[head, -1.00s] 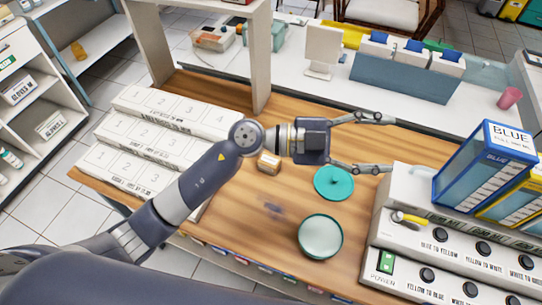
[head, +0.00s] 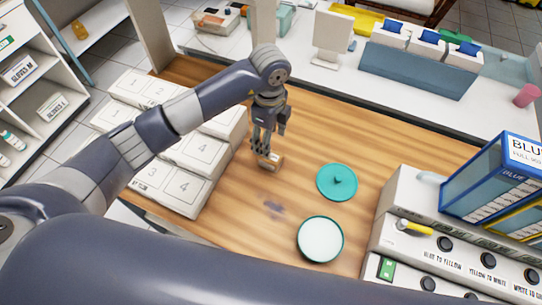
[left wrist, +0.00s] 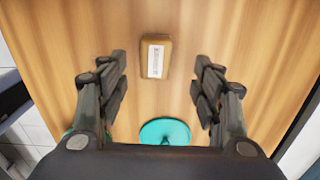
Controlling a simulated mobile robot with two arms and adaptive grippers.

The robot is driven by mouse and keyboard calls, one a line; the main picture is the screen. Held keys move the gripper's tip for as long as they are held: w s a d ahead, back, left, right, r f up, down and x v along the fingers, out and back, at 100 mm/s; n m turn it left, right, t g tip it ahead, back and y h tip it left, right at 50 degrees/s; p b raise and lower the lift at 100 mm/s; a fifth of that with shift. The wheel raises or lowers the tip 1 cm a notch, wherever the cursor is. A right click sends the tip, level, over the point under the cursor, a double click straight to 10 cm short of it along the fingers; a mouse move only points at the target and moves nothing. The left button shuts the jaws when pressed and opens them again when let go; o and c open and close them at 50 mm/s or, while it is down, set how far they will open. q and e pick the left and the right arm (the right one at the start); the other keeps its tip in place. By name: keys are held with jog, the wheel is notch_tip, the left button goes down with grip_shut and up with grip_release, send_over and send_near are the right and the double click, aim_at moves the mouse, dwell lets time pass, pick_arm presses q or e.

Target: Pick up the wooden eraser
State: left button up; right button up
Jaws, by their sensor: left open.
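The wooden eraser (head: 271,163) is a small tan block on the wooden table. It also shows in the left wrist view (left wrist: 156,57), with a white printed label on its face. My left gripper (head: 266,150) points down at the eraser in the head view, and its fingers cover part of it. In the left wrist view the gripper (left wrist: 163,85) is open, with one finger on each side and the eraser between and beyond the tips. The fingers look apart from it there. My right gripper is not in view.
A teal lid (head: 337,182) lies right of the eraser, and a round dish (head: 320,239) with a teal rim stands nearer. White numbered boxes (head: 187,155) stand close on the left. A white control panel (head: 402,205) is at right. Dark smudges mark the table between.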

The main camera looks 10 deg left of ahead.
aim_at(271, 160)
pick_arm(q)
notch_tip(271, 160, down, 3)
jog(key=shift+r, duration=0.1)
jog(key=shift+s+d+f+p, duration=0.1)
jog(key=shift+f+p, duration=0.25)
jog(key=shift+p, duration=0.1)
jog(key=f, duration=0.1)
jog(key=f+p, duration=0.1)
jog(key=f, duration=0.1)
jog(key=shift+s+d+f, duration=0.15)
jog(key=shift+s+f, duration=0.1)
jog(key=shift+s, duration=0.05)
jog(key=shift+w+f, duration=0.1)
jog(key=shift+f, duration=0.4)
jog(key=c, duration=1.2)
